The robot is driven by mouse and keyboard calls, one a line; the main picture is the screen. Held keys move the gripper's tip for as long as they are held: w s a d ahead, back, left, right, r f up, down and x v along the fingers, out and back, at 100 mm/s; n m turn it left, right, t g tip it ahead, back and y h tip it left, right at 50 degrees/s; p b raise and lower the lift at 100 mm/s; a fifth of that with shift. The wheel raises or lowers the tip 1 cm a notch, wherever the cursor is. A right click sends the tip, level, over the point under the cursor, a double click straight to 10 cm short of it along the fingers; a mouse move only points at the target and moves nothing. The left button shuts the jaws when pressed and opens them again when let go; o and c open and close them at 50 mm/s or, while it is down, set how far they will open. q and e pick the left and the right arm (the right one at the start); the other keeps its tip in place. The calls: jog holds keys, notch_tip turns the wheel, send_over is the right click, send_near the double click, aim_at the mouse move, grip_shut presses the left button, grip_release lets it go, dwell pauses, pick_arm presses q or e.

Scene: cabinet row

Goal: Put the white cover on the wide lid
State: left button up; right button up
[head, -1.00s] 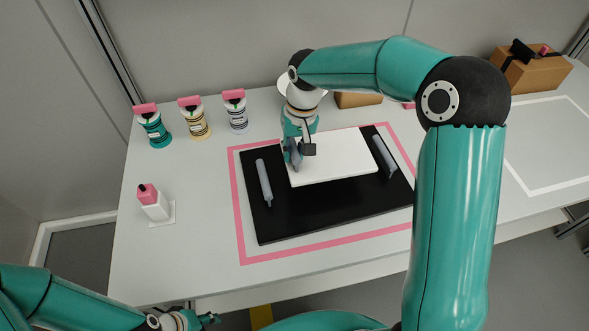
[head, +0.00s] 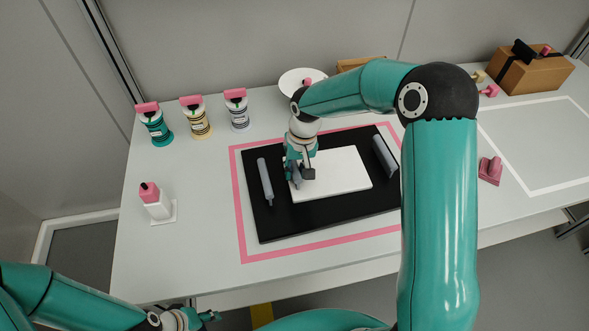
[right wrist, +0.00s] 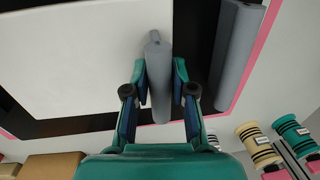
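The wide lid (head: 270,222) is a black panel with a grey bar near each end, lying inside a pink outline. The white cover (head: 345,168) is a flat white plate over the middle of the lid, between the bars. It looks flat on the lid or very close to it. My right gripper (head: 296,180) points down at the cover's left edge. In the right wrist view the right gripper (right wrist: 160,80) has its fingers closely on both sides of the cover's grey handle (right wrist: 158,98). My left gripper (head: 210,318) is low at the front edge; its fingers are unclear.
Three pink-topped canisters (head: 196,118) stand at the back left. A white bottle with a pink top (head: 155,200) stands at the left. A white round dish (head: 299,78) and a brown box (head: 535,74) are at the back. Pink blocks (head: 490,170) lie at the right.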

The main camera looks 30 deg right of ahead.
jog(key=shift+o, duration=1.3)
jog(key=shift+r, duration=0.1)
notch_tip(320, 180, up, 12)
jog(key=d, duration=0.1)
jog(key=shift+s+d, duration=0.15)
